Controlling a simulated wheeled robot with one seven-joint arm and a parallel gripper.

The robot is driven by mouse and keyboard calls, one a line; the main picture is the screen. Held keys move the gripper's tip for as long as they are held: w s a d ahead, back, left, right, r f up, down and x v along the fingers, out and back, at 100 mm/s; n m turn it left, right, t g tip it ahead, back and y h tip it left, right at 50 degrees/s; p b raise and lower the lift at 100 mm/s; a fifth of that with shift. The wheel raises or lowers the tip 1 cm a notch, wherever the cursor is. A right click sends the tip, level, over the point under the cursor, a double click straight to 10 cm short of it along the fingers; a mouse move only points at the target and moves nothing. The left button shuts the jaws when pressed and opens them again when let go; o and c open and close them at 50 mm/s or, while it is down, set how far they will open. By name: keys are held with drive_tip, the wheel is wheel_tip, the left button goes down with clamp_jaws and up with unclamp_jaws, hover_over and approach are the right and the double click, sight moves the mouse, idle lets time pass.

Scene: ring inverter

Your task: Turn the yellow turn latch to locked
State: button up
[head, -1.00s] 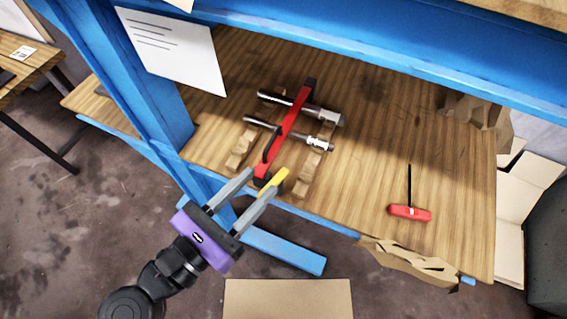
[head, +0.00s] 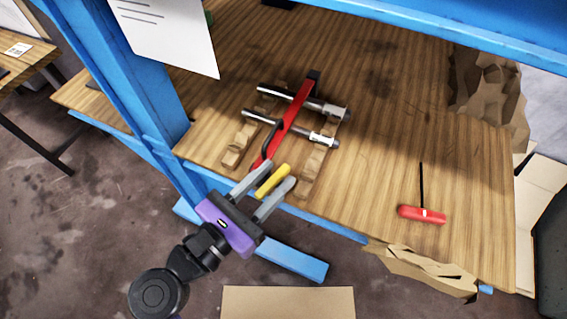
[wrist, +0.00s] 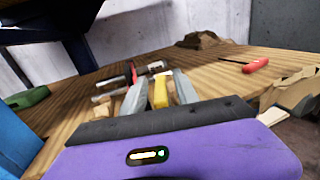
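The yellow turn latch (head: 273,181) is a short yellow bar at the near end of a red bar (head: 290,118) on the wooden bench. My gripper (head: 271,176) is open, with one grey finger on each side of the latch. In the wrist view the yellow latch (wrist: 160,94) stands between the two fingers (wrist: 157,92), with a narrow gap visible on each side. I cannot tell whether either finger touches it. The latch's mount is hidden by the fingers.
Two metal rods (head: 290,128) cross the red bar and rest on wooden blocks (head: 240,143). A red T-handled tool (head: 422,214) lies to the right. A blue post (head: 130,90) stands left of my gripper. Crumpled brown paper (head: 425,270) hangs at the bench's front edge.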

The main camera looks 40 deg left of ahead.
sight(283, 168)
drive_tip(key=shift+w, duration=1.7)
clamp_jaws()
